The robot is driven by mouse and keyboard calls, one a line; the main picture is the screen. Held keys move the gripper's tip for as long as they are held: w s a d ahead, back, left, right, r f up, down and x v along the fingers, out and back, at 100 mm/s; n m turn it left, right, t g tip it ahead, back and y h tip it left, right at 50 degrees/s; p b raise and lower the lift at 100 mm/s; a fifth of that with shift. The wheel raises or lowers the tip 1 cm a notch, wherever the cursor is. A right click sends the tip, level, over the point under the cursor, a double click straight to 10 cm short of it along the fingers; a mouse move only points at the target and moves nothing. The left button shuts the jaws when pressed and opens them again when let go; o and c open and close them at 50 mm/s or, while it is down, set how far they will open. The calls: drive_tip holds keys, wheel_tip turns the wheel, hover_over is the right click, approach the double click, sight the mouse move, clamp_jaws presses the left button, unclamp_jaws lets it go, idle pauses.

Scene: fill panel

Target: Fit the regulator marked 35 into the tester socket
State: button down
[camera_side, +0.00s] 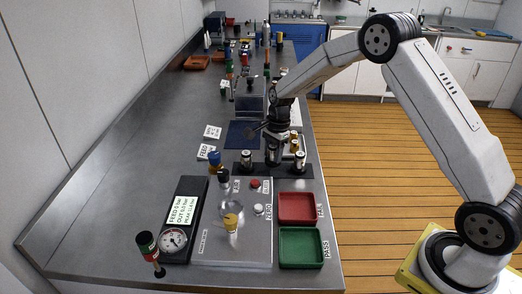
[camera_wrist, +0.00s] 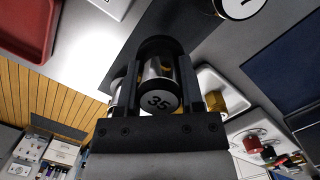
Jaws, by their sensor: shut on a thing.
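The regulator marked 35 (camera_wrist: 158,100) is a metal cylinder with a dark numbered end, between the fingers of my gripper (camera_wrist: 158,72) in the wrist view. In the side view my gripper (camera_side: 273,150) points down over the dark strip, shut on this regulator (camera_side: 273,158); whether it touches the strip is unclear. The tester panel (camera_side: 258,245) is a pale plate nearer the camera, with a yellow knob (camera_side: 231,222), a red button (camera_side: 255,184) and a clear round part (camera_side: 231,208). I cannot tell which part is the socket.
Similar metal regulators stand left (camera_side: 246,160) and right (camera_side: 300,160) of my gripper. A red tray (camera_side: 298,222) and a green tray (camera_side: 303,262) lie right of the panel.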

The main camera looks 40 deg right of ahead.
drive_tip(key=s+a+r, duration=0.1)
drive_tip(key=s+r, duration=0.9)
drive_tip(key=s, duration=0.4)
drive_tip(key=shift+r, duration=0.15)
drive_tip(key=shift+a, duration=0.1)
idle(0.4)
drive_tip(key=s+a+r, duration=0.1)
drive_tip(key=s+a, duration=0.1)
drive_tip(key=a, duration=0.6)
drive_tip(key=s+a+r, duration=0.2)
drive_tip(key=s+a, duration=0.1)
drive_tip(key=a, duration=0.5)
drive_tip(key=shift+s, duration=0.25)
